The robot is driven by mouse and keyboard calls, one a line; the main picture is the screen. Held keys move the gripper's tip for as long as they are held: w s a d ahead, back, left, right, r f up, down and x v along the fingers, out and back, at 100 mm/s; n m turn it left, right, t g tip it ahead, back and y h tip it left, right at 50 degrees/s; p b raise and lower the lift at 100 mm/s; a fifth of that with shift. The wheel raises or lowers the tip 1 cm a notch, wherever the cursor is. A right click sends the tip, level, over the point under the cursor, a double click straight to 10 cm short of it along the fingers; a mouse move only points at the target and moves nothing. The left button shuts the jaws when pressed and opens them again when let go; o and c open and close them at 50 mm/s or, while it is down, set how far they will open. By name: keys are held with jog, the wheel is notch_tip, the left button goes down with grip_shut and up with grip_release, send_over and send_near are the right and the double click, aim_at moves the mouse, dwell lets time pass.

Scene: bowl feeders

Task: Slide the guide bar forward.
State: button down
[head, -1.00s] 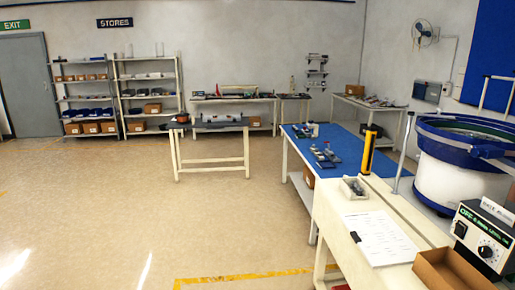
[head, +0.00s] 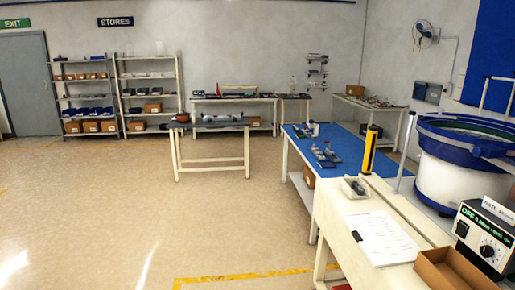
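A bowl feeder with a blue bowl rim and a white drum (head: 458,182) stands at the right edge of the head view. Its control box (head: 483,240) with a dial is at the lower right. I cannot pick out the guide bar with certainty at this size and angle. A slim grey post (head: 405,152) and a yellow upright post (head: 370,150) stand left of the feeder. My gripper is not in view.
The near white bench (head: 340,225) holds a sheet of paper (head: 383,238), a small parts tray (head: 354,188) and an open cardboard box (head: 450,272). A blue-topped bench (head: 345,143) stands beyond. A white table (head: 210,158) stands mid-room. The floor (head: 130,220) at left is clear.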

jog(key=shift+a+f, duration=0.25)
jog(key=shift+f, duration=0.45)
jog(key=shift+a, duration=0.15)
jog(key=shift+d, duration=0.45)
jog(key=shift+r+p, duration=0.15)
jog(key=shift+p, duration=0.25)
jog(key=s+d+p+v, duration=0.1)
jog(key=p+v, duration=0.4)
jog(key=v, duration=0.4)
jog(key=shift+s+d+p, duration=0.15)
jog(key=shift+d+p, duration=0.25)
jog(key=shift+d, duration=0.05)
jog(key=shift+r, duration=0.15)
